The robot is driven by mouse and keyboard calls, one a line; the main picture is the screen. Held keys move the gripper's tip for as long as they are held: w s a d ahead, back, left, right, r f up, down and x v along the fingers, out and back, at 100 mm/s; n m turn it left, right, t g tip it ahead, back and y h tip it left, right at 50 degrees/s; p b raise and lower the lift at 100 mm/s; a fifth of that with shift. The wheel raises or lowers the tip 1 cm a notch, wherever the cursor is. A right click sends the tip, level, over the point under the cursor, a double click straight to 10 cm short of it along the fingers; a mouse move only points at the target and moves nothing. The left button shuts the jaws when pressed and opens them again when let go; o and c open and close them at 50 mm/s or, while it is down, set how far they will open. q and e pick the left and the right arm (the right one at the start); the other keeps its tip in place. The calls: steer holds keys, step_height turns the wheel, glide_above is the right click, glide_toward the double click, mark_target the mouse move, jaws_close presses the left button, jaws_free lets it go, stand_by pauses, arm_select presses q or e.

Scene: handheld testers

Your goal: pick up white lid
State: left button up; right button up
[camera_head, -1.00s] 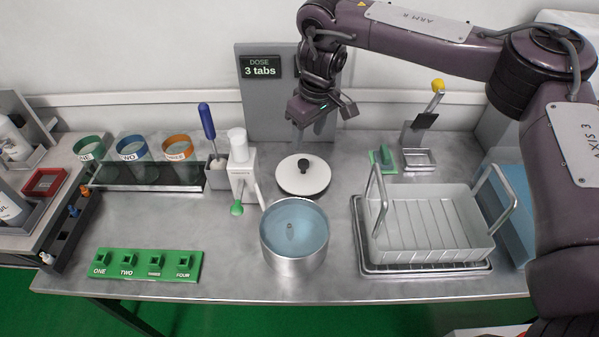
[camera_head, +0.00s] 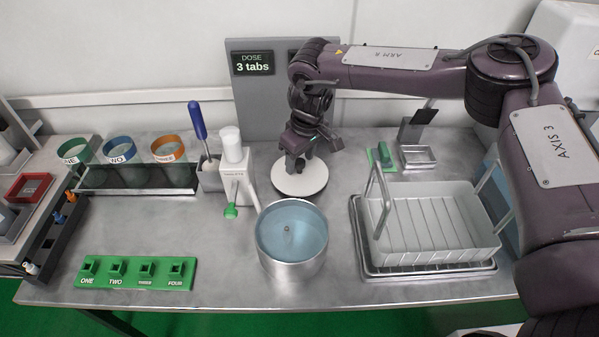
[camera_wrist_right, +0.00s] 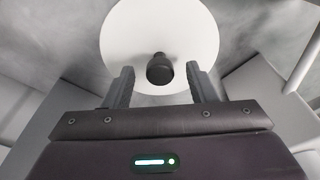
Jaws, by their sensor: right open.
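The white lid (camera_head: 302,184) is a round disc lying flat on the metal table behind the pot. Its black knob (camera_wrist_right: 159,69) stands up at its middle in the right wrist view; my gripper hides it in the head view. My right gripper (camera_head: 298,160) is just above the lid, pointing down. In the right wrist view its two open fingers (camera_wrist_right: 160,86) stand on either side of the knob, with gaps between them and it. My left gripper is not in view.
A metal pot (camera_head: 291,252) of bluish liquid stands just in front of the lid. A white dispenser (camera_head: 237,170) is to its left. A wire-handled basket (camera_head: 432,225) is to the right. A grey sign panel (camera_head: 262,105) stands behind.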

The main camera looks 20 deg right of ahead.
steer(key=shift+c, duration=0.2)
jaws_close()
steer(key=shift+r, duration=0.15)
